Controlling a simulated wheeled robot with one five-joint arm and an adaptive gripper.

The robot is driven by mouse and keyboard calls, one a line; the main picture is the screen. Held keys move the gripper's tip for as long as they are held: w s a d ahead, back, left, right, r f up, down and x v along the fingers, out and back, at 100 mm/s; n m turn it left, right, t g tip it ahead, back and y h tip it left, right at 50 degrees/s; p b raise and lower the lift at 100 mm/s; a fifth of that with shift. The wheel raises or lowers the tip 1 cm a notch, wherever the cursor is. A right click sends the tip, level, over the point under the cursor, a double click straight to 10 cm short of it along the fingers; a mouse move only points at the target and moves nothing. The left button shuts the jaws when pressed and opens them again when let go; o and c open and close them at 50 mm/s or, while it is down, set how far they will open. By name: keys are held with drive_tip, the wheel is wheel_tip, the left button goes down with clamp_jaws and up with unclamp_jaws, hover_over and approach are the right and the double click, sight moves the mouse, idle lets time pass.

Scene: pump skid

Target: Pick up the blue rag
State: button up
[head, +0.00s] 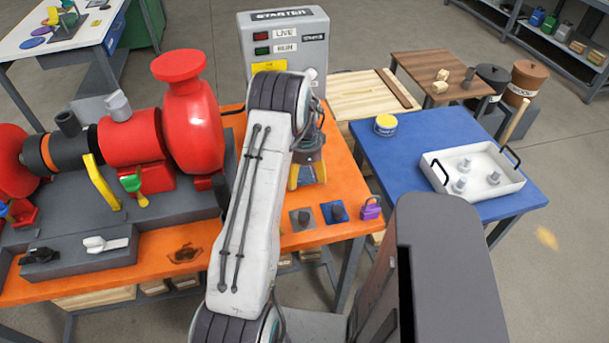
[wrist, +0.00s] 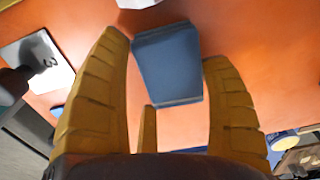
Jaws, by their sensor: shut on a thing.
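The blue rag (wrist: 168,68) shows in the wrist view as a folded, flat-sided blue block between the two yellow fingers of my gripper (wrist: 164,50). My gripper is shut on the rag above the orange bench top (wrist: 270,60). In the head view my gripper (head: 306,178) is partly hidden behind my arm, over the orange bench (head: 185,240). How far the rag is from the bench top is hard to tell.
Near the gripper are a grey tile (head: 302,218) and a blue tile (head: 333,211) with dark knobs, and a purple padlock (head: 371,207). The red pump (head: 180,125) stands left, the starter box (head: 285,45) behind. A blue table (head: 400,165) with a white tray (head: 470,175) is right.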

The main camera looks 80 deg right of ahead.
sight(306, 174)
drive_tip(key=shift+r, duration=0.45)
wheel_tip(306, 174, up, 3)
drive_tip(key=shift+s+r+b, duration=0.1)
drive_tip(key=shift+r+b, duration=0.1)
drive_tip(key=shift+b, duration=0.45)
drive_tip(key=s+a+r+b, duration=0.2)
drive_tip(key=s+a+r, duration=0.4)
drive_tip(key=a, duration=0.3)
drive_tip(key=shift+s+a+r, duration=0.25)
drive_tip(key=shift+s+r, duration=0.1)
drive_tip(key=o, duration=0.6)
drive_tip(key=c, duration=0.5)
